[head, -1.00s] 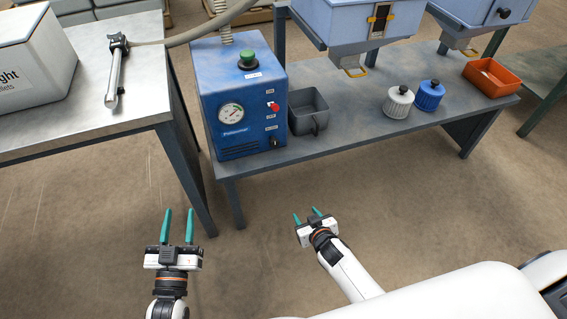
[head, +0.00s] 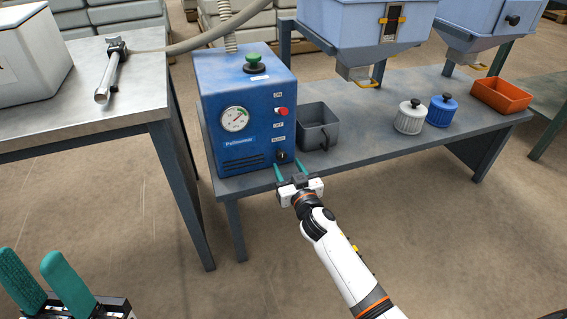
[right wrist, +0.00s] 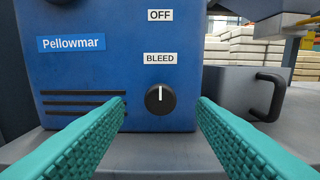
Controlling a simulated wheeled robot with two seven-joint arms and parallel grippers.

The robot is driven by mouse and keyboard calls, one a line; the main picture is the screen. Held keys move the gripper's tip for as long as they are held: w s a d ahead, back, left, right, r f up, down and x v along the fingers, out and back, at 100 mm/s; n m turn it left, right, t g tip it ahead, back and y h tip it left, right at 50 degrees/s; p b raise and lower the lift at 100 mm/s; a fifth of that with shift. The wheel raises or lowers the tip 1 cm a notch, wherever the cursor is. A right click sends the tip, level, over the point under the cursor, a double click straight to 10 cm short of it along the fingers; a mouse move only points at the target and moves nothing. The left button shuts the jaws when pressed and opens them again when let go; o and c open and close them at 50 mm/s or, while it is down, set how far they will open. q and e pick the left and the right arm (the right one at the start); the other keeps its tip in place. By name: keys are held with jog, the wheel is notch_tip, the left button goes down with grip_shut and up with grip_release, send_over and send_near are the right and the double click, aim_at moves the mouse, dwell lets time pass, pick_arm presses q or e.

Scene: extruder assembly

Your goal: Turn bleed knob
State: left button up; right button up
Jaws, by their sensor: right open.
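The black bleed knob (head: 282,157) sits low on the front of the blue machine (head: 218,118). In the right wrist view the knob (right wrist: 160,99) shows under the "BLEED" label, its white mark pointing straight up. My right gripper (head: 279,172) is open in front of it. In the right wrist view its teal fingers (right wrist: 160,120) lie to either side of the knob, apart from it, with nothing between them but the view of the knob. My left gripper (head: 55,285) is open and empty at the lower left of the head view, away from the machine.
A grey bin (head: 317,130) with a handle stands just right of the machine. A red switch (head: 281,112) and a green-topped button (head: 253,62) are above the knob. White and blue ribbed jars (head: 410,117) and an orange tray (head: 502,95) are farther right.

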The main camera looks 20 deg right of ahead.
aim_at(283, 157)
jog(key=shift+w+b, duration=0.45)
jog(key=shift+w, duration=1.8)
jog(key=shift+c, duration=0.2)
jog(key=shift+a, duration=0.1)
jog(key=c, duration=0.9)
